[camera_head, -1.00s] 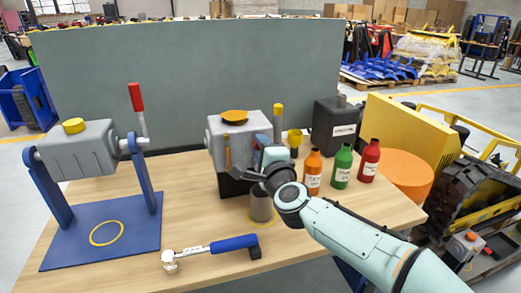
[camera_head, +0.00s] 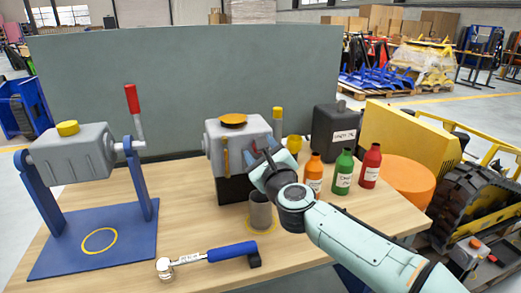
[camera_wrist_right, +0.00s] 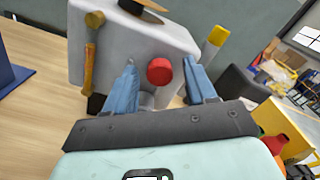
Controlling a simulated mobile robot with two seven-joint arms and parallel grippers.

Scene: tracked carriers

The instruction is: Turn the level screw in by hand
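The grey gearbox housing (camera_head: 224,137) stands on the table with an orange cap (camera_head: 233,120) on top. In the right wrist view a round red screw head (camera_wrist_right: 159,71) sits on the housing's face (camera_wrist_right: 130,42); I take it for the level screw. My right gripper (camera_wrist_right: 163,80) is open, with one blue finger on each side of the red head and visible gaps between. In the head view the right gripper (camera_head: 268,155) is at the housing's right front, and its hand hides the screw. My left gripper is not in view.
A grey cup (camera_head: 260,212) stands below the right hand. A blue-handled wrench (camera_head: 208,257) lies in front. Orange (camera_head: 313,175), green (camera_head: 343,172) and red (camera_head: 370,166) bottles stand right. A blue stand (camera_head: 75,250) holds another grey housing at left.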

